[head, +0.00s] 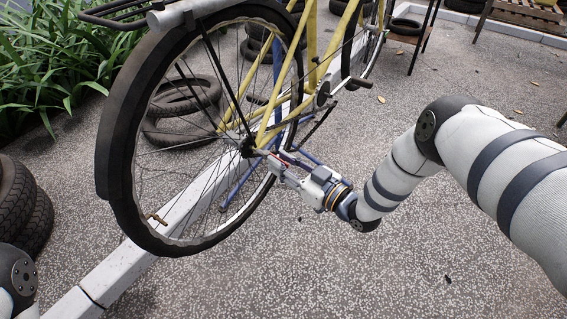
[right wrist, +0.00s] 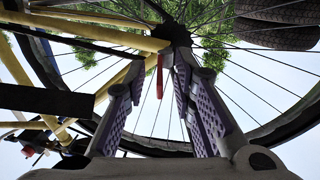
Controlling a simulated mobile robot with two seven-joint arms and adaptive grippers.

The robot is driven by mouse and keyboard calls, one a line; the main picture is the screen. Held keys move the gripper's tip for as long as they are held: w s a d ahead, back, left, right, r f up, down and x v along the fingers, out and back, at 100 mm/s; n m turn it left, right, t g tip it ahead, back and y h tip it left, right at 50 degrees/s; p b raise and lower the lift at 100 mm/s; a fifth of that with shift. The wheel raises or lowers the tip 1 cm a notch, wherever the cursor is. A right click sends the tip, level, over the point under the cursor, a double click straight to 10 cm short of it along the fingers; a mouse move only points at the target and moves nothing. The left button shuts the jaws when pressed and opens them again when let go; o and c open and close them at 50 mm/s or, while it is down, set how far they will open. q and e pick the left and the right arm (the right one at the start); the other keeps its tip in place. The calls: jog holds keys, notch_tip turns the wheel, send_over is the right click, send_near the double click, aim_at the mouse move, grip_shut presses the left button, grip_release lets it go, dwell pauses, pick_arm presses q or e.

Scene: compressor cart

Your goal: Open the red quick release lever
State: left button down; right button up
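The red quick release lever (right wrist: 160,76) hangs from the hub of the bicycle's rear wheel (right wrist: 168,35) in the right wrist view. My right gripper (right wrist: 160,72) is open, with one purple-padded finger on each side of the lever. A gap shows between the lever and each finger. In the head view my right gripper (head: 278,163) reaches in from the right to the hub (head: 248,147), and only a small trace of red shows between its fingers. My left gripper is out of view.
The yellow bicycle (head: 311,45) stands upright with blue stand legs (head: 238,187) under it. A white curb beam (head: 130,262) runs behind the wheel. Tires (head: 182,97) lie behind and at the left. The paved floor to the right is mostly clear.

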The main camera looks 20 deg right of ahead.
grip_shut()
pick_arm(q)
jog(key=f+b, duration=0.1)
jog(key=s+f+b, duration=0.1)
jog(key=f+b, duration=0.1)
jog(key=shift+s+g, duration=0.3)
pick_arm(e)
jog(key=n+g+y, duration=0.1)
jog(key=y, duration=0.1)
jog(key=w+d+n+g+y, duration=0.1)
jog(key=n, duration=0.1)
jog(key=shift+g+y, duration=0.4)
grip_release()
